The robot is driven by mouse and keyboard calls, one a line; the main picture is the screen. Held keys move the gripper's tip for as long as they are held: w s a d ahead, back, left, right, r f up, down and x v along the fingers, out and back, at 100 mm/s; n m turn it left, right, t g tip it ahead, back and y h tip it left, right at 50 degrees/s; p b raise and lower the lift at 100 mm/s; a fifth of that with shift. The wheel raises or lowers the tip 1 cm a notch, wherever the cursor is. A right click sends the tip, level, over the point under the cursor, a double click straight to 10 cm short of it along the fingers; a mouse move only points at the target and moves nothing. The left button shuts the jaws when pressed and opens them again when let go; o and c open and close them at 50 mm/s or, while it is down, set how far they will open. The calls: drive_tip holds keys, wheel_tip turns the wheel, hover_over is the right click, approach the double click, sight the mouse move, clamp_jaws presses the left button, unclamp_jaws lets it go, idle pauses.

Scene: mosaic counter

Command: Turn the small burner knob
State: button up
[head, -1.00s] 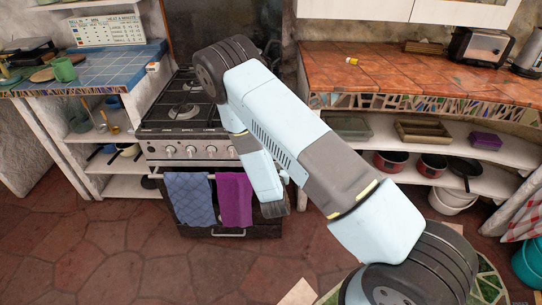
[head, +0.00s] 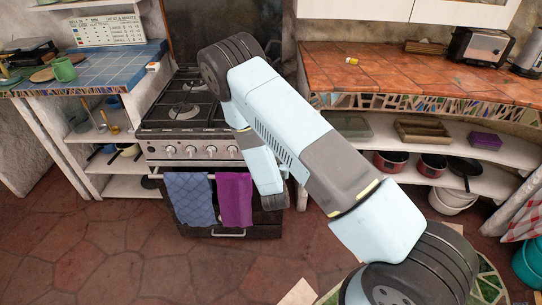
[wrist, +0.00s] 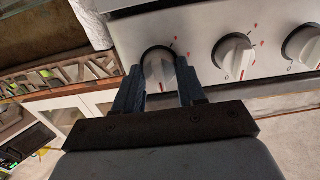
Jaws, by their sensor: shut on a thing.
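The stove (head: 185,105) stands at the back, with a row of white knobs on its silver front panel. In the wrist view, my gripper (wrist: 160,87) has one finger on each side of the end burner knob (wrist: 159,67) and is shut on it. This knob is white with a black ring and red marks beside it. In the head view, my arm hides this knob and my fingertips.
A second knob (wrist: 232,54) and a third knob (wrist: 303,46) sit to the right in the wrist view. A blue towel (head: 190,198) and a purple towel (head: 234,199) hang below the panel. A tiled counter (head: 400,80) stands right of the stove.

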drive_tip(key=c, duration=0.3)
drive_tip(key=shift+o, duration=0.4)
drive_tip(key=shift+a, duration=0.4)
drive_tip(key=shift+d, duration=0.1)
drive_tip(key=shift+c, duration=0.5)
drive_tip(key=shift+n, duration=0.3)
drive_tip(key=shift+s+f+n, duration=0.1)
drive_tip(key=shift+f+n, duration=0.05)
drive_tip(key=shift+n, duration=2.7)
drive_tip(key=shift+s+f+n, duration=0.1)
drive_tip(key=shift+n, duration=2.75)
